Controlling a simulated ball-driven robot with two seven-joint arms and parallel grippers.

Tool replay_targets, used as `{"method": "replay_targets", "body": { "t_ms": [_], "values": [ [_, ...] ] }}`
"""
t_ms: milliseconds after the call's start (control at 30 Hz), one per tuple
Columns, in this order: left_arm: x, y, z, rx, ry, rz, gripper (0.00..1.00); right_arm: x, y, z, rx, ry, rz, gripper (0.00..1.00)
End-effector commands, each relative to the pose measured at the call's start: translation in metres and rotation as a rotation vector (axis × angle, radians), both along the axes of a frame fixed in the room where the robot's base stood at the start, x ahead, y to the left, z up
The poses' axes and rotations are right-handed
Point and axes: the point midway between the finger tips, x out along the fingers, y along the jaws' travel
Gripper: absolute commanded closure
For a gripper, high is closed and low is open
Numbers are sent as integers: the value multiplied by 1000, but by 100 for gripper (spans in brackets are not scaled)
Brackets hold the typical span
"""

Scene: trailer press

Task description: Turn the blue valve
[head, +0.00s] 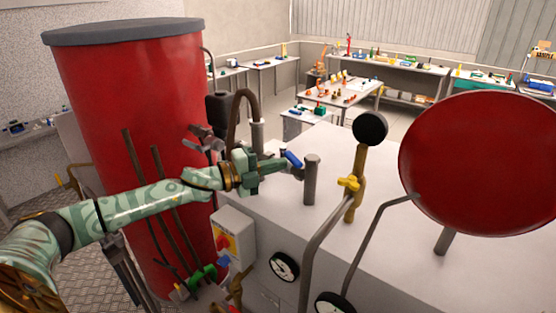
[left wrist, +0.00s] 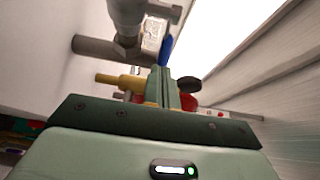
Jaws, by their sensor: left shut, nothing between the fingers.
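The blue valve handle (head: 292,159) sits on a grey pipe fitting on top of the white cabinet, beside a short upright grey post. In the left wrist view the blue handle (left wrist: 166,50) shows just beyond my fingertips, partly hidden by them. My left gripper (head: 279,164) reaches in from the left over the cabinet and is shut and empty. Its fingers show closed together in the left wrist view (left wrist: 163,74). The fingertips are very close to the blue handle; I cannot tell if they touch it. My right gripper is not in view.
A large red tank (head: 135,120) stands behind my left arm. The white cabinet top (head: 390,240) carries a yellow valve (head: 348,184), a black round gauge (head: 370,128) and a red disc (head: 480,160). A control box (head: 234,236) hangs on its side. Tables (head: 335,93) stand farther back.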

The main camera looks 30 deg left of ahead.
Motion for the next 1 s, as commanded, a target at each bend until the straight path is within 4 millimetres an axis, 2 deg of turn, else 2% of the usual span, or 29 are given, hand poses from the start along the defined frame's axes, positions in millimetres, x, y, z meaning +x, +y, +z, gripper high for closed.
{"method": "replay_targets", "body": {
  "t_ms": [433, 667, 1000],
  "values": [
    [5, -4, 0, 0, 0, -1, 100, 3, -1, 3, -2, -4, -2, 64],
    [20, -28, 4, -2, -3, -3, 100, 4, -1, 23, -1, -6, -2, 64],
    [22, -29, 0, 1, -1, -2, 100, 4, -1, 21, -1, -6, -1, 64]
  ]
}}
